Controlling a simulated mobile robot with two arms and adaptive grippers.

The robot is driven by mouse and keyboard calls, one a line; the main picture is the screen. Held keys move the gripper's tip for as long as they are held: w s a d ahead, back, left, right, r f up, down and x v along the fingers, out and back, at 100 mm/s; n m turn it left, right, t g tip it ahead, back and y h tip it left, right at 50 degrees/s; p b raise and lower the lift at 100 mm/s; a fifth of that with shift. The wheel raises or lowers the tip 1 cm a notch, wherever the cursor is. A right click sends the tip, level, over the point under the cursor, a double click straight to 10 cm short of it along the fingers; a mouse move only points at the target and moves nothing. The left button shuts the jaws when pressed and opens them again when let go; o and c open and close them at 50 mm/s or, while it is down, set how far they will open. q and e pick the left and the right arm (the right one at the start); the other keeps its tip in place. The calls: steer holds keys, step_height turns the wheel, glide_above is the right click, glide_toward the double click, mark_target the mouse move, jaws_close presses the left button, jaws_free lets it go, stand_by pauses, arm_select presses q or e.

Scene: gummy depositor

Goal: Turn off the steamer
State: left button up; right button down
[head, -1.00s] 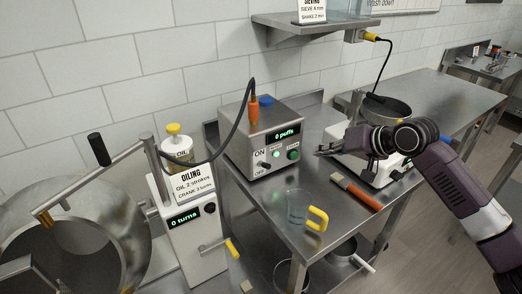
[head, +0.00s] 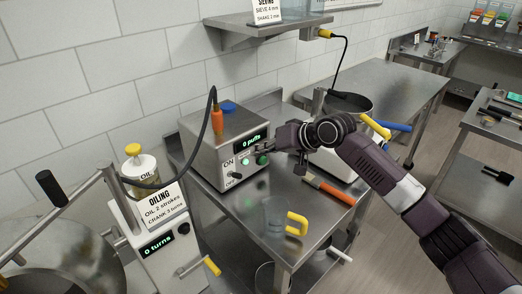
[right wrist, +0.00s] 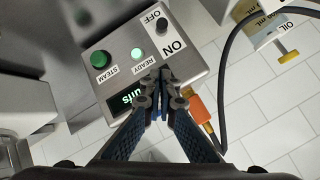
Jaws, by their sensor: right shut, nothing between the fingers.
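The steamer (head: 204,152) is a steel box on the metal table. Its display (head: 251,139) reads "0 puffs". On its front are a switch knob (head: 234,176) between the ON and OFF labels, a lit green READY light (head: 246,160) and a green STEAM button (head: 262,160). My right gripper (head: 260,149) is shut and empty in front of the panel, to the right of the switch. In the right wrist view, the fingertips (right wrist: 161,76) point at the panel near the ON label, apart from the knob (right wrist: 162,27). I cannot tell which way the knob is set. My left gripper is not in view.
An orange plug (head: 217,121) with a black cable rises from the steamer's top. An oil bottle (head: 141,167) and the oiling unit (head: 150,247) stand at left. An orange-handled brush (head: 328,187) and a clear jug with a yellow handle (head: 297,222) are on the table.

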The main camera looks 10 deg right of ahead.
mark_target(235, 175)
steer(key=p+x, duration=0.1)
steer(key=x, duration=0.5)
steer(key=shift+w+a, duration=0.1)
steer(key=shift+s+a+f+p, duration=0.15)
steer(key=shift+s+f+p, duration=0.25)
steer(key=shift+f+p, duration=0.1)
steer(key=shift+s+a+f+p, duration=0.15)
steer(key=shift+s+f+p, duration=0.2)
steer(key=shift+f+p, duration=0.15)
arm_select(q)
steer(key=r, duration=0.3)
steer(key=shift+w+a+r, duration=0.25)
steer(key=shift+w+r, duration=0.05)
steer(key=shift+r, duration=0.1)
arm_select(e)
steer(key=shift+s+a+f, duration=0.15)
steer(key=shift+s+f, duration=0.3)
steer(key=shift+f, duration=0.15)
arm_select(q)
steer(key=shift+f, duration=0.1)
arm_select(e)
steer(key=shift+f, duration=0.1)
